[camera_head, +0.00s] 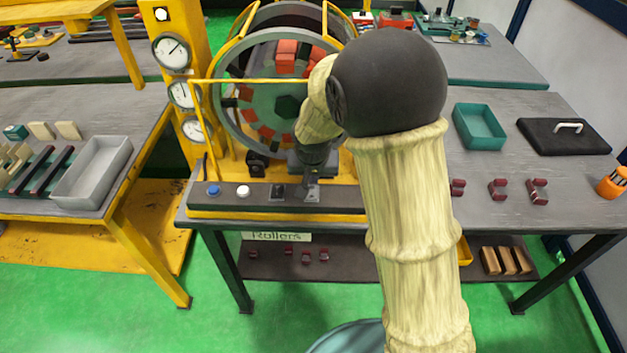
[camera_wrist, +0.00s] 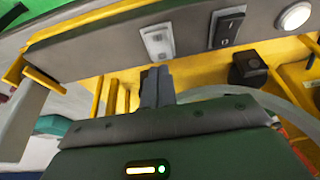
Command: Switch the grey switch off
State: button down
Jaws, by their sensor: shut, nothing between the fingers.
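The grey switch (camera_wrist: 158,42) is a light grey rocker on the dark front panel. In the wrist view it sits just beyond my fingertips. In the head view the grey switch (camera_head: 312,195) is partly covered by my gripper (camera_head: 312,183), which points down at it. My gripper (camera_wrist: 156,72) is shut with nothing between the fingers. Its tips are close to the switch's near end; I cannot tell whether they touch it. Which way the rocker is tipped is not clear.
Beside the grey switch is a black switch (camera_wrist: 228,27), then a white button (camera_wrist: 295,16). A blue button (camera_head: 213,190) sits at the panel's left end. A yellow-framed stator drum (camera_head: 222,100) stands behind the panel. A teal tray (camera_head: 480,126) lies to the right.

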aim_at(314, 188)
jog(key=shift+s+x, duration=0.15)
jog(key=shift+x, duration=0.5)
jog(key=shift+s+x, duration=0.15)
jog(key=shift+x, duration=0.5)
jog(key=shift+f, duration=0.15)
jog(key=shift+w+p, duration=0.1)
jog(key=shift+p, duration=0.5)
jog(key=shift+g+p, duration=0.3)
jog(key=shift+p, duration=0.15)
jog(key=shift+f+b, duration=0.2)
jog(key=shift+b, duration=0.15)
jog(key=shift+s+b, duration=0.3)
jog(key=shift+s, duration=0.55)
